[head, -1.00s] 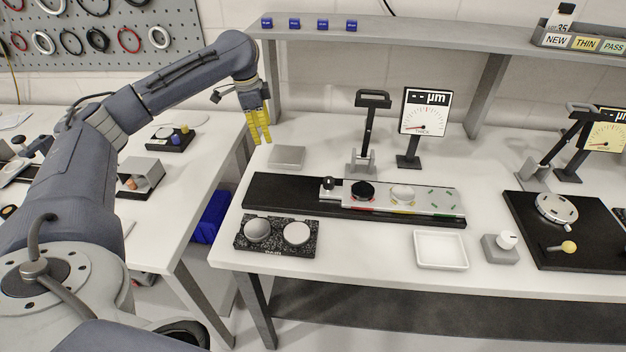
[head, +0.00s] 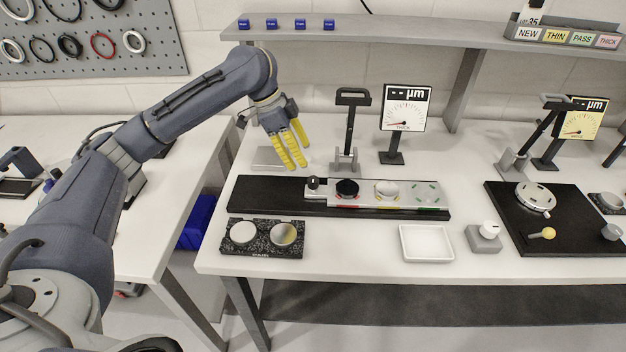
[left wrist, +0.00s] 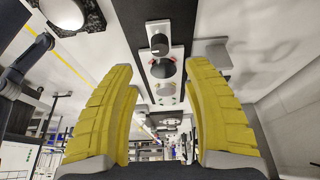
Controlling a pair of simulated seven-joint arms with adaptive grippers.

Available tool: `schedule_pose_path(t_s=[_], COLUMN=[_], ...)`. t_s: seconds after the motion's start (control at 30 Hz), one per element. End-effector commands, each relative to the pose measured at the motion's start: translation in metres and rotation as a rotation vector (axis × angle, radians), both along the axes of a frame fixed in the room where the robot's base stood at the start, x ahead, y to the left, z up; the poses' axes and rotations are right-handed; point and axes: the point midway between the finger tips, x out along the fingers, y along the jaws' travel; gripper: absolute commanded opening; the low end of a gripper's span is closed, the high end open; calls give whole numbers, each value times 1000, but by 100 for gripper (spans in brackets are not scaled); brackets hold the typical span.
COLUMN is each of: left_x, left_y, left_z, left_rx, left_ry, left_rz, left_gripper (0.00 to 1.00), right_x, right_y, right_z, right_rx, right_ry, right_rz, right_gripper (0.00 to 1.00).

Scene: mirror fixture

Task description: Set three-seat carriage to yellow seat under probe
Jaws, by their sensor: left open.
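The three-seat carriage (head: 407,203) is a silver plate on a long black rail (head: 265,196). Its black knob (head: 313,183) is at the left end and also shows in the left wrist view (left wrist: 159,43). The red-marked seat holds a black disc (head: 347,188), the yellow-marked seat a pale disc (head: 387,188), and the green-marked seat (head: 428,193) looks empty. The probe stand (head: 346,160) with its raised lever stands behind the rail, roughly in line with the red seat; its tip cannot be made out. My left gripper (head: 293,155) is open and empty, above and behind the knob. My right gripper is out of view.
A dial gauge (head: 406,110) stands behind the rail. A speckled block with two discs (head: 263,249), a white tray (head: 426,243) and a grey block with a white knob (head: 485,238) lie in front. A flat grey plate (head: 268,158) lies near the gripper, and a shelf (head: 420,43) runs behind.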

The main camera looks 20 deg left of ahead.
Motion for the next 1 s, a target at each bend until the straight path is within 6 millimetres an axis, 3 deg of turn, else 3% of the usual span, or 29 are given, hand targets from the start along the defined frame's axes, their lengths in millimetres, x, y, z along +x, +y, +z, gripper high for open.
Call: schedule_pose_path(t_s=[0.2, 0.5, 1.0], left_x=[4, 10, 13], left_y=[-15, -29, -36], left_z=[-36, -74, -93], left_rx=[-1, -1, 0], left_ry=[4, 2, 0], left_rz=[-1, 0, 1], left_gripper=[50, 50, 50], right_x=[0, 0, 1], right_y=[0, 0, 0], right_z=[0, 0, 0], right_rx=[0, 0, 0], right_ry=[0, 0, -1], right_rz=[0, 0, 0], right_gripper=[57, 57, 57])
